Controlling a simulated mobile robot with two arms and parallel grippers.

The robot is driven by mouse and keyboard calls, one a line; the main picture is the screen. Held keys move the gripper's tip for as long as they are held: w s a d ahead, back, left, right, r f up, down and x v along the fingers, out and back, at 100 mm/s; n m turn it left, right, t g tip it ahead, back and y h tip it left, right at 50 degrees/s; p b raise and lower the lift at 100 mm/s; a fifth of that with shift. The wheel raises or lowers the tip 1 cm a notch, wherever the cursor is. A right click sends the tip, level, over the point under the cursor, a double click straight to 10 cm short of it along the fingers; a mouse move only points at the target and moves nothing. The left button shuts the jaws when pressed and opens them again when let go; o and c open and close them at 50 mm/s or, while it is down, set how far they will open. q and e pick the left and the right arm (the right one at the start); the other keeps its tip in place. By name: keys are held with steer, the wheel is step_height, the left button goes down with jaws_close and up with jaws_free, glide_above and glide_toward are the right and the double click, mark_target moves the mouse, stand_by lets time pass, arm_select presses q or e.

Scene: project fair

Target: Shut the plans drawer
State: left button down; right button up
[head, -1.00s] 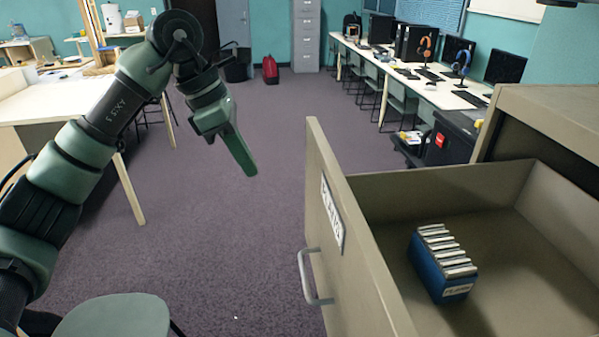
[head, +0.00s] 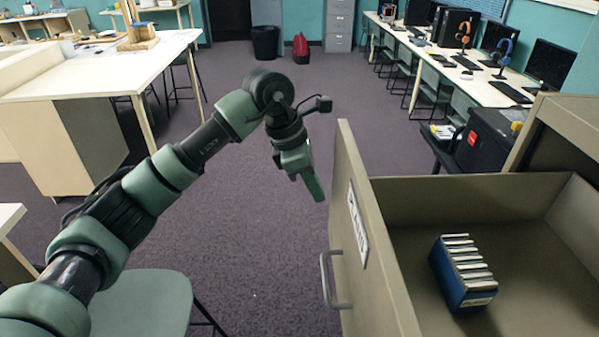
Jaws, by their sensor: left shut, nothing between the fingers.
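The plans drawer (head: 375,262) stands open at the right in the head view. Its tan front carries a white label (head: 357,226) and a grey bar handle (head: 331,281). Inside lies a blue box (head: 461,273) holding several upright white-edged items. The drawer comes out of a tan cabinet (head: 570,117) at the right edge. My left gripper (head: 315,190) is shut and empty, pointing down just left of the drawer front's far upper corner. It does not appear to touch the front. My right gripper is out of view.
A green stool (head: 140,303) stands at the lower left, beneath my left arm. A white table (head: 95,75) is at the left. A long desk (head: 470,80) with monitors and a dark case (head: 490,143) lie beyond the drawer. The carpet in the middle is clear.

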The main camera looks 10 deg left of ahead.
arm_select(q)
steer(key=shift+w+d, duration=0.15)
steer(key=shift+d, duration=0.45)
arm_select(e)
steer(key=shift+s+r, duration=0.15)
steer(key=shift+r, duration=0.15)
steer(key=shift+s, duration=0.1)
